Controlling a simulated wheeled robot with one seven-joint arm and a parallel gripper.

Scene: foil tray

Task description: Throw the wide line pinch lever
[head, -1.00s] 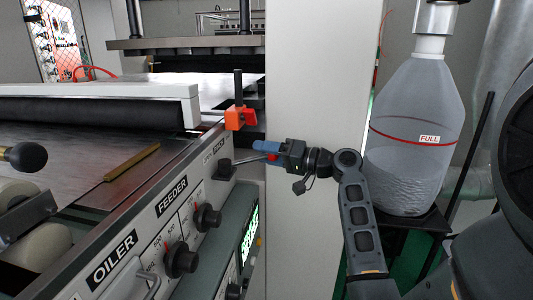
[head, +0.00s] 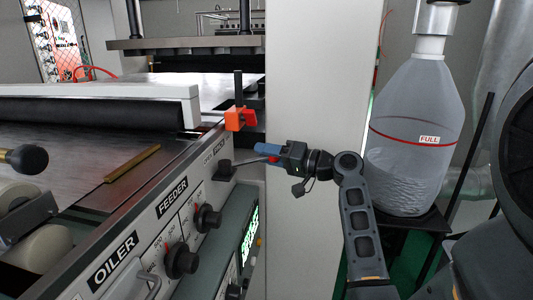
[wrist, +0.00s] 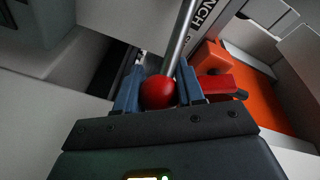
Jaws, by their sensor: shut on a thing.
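The pinch lever is a metal rod with a red ball knob. Its black pivot block (head: 224,169) sits on the machine's side panel, below an "OPEN / PINCH" label. The rod (wrist: 180,35) and the red knob (wrist: 158,92) show in the wrist view. My gripper (head: 268,154) is shut on the red knob, with a blue finger on each side of it. In the head view the rod points right and slightly up from the pivot, and the fingers partly hide the knob.
An orange-red block (head: 238,118) with a black post stands just above the lever. Black knobs (head: 182,260) line the FEEDER and OILER panel at lower left. A pale column (head: 320,80) rises behind my gripper. A FULL jug (head: 412,130) stands at right.

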